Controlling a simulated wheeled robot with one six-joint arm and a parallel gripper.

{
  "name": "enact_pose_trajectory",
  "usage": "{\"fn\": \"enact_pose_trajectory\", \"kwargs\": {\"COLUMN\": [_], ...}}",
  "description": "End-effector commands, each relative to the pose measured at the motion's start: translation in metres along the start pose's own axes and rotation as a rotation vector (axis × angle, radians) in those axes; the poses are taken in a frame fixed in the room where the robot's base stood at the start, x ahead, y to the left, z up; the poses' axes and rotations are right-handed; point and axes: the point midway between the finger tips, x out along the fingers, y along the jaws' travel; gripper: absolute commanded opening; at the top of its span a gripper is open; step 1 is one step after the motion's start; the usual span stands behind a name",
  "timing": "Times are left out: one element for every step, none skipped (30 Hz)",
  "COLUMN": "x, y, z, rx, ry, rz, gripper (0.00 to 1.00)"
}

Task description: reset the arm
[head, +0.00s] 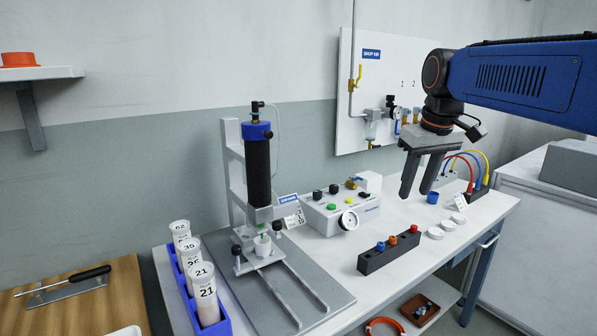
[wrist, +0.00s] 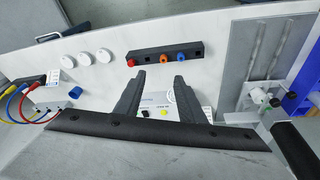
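My gripper (head: 416,192) hangs from my blue arm above the right half of the white workbench (head: 336,275). Its two dark fingers point down and stand apart with nothing between them. In the wrist view the gripper (wrist: 157,82) also shows open and empty, with a grey control box (wrist: 165,105) below and beyond the fingers. The fingers look clear of the bench and of everything on it.
A black cylinder press (head: 258,170) stands left of centre. Numbered tubes fill a blue rack (head: 178,272) at left. A control box (head: 335,213), a dark block with coloured plugs (head: 375,262) and white discs (head: 435,233) lie near the gripper. A panel (head: 365,60) hangs behind.

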Motion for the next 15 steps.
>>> {"fn": "enact_pose_trajectory", "kwargs": {"x": [0.004,0.006,0.01,0.013,0.017,0.022,0.026,0.03,0.036,0.041,0.045,0.052,0.057,0.062,0.07], "y": [-0.004,-0.005,-0.008,-0.009,-0.011,-0.014,-0.015,-0.017,-0.02,-0.022,-0.024,-0.026,-0.028,-0.03,-0.033], "z": [0.02,0.03,0.043,0.053,0.063,0.076,0.086,0.097,0.11,0.12,0.13,0.144,0.154,0.164,0.177], "rx": [0.016,0.025,0.038,0.048,0.057,0.069,0.079,0.088,0.1,0.111,0.12,0.131,0.141,0.151,0.162], "ry": [0.009,0.014,0.021,0.026,0.031,0.039,0.043,0.049,0.055,0.061,0.066,0.073,0.078,0.084,0.091], "rz": [0.004,0.007,0.01,0.012,0.014,0.017,0.019,0.021,0.024,0.026,0.028,0.031,0.032,0.034,0.037], "gripper": [0.36,0.36,0.36,0.36,0.36,0.36,0.36,0.36,0.36,0.36,0.36,0.36,0.36,0.36,0.36]}}
